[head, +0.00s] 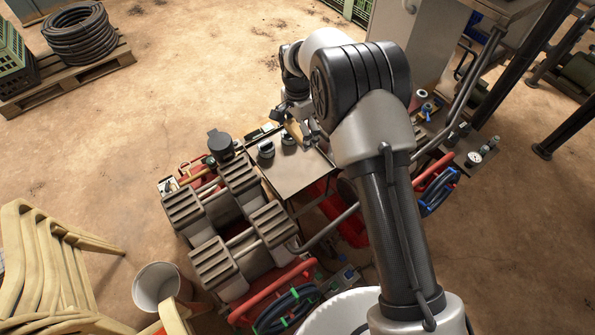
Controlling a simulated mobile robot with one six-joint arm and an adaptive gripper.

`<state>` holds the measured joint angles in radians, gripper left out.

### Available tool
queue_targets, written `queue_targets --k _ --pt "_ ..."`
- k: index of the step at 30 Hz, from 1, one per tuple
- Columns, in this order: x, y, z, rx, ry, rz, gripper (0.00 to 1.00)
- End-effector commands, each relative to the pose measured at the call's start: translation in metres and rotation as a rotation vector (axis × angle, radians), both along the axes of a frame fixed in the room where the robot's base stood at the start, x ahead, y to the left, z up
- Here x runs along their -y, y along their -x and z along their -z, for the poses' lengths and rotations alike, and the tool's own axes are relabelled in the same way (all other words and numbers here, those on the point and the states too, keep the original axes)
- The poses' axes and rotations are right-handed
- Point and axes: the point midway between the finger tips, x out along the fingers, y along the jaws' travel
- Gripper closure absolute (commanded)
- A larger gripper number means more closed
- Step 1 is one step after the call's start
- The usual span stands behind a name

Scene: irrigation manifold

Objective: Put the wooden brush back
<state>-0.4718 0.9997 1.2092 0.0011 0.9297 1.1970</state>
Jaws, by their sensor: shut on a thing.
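My gripper (303,132) points down over the back of the grey metal work surface (297,178), small in the head view and partly hidden by my own arm. It is shut on a tan, wood-coloured piece, which looks like the wooden brush (293,129). Only a small part of the brush shows, and its bristles cannot be made out. I cannot tell whether the brush touches the surface or hangs just above it.
Dark round fittings (266,149) stand left of my gripper. A dark-lidded container (220,145) and small items lie further left. Small parts and a gauge (474,158) are on the right. Grey ribbed blocks (213,263), a white bucket (160,286) and tan chairs (45,260) are nearer.

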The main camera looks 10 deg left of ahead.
Motion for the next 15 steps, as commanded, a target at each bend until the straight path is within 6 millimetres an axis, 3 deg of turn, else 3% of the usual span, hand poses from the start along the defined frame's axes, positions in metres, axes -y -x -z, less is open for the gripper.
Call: queue_targets --k 15 --pt "0.0 0.001 0.128 -0.003 0.002 0.003 0.31"
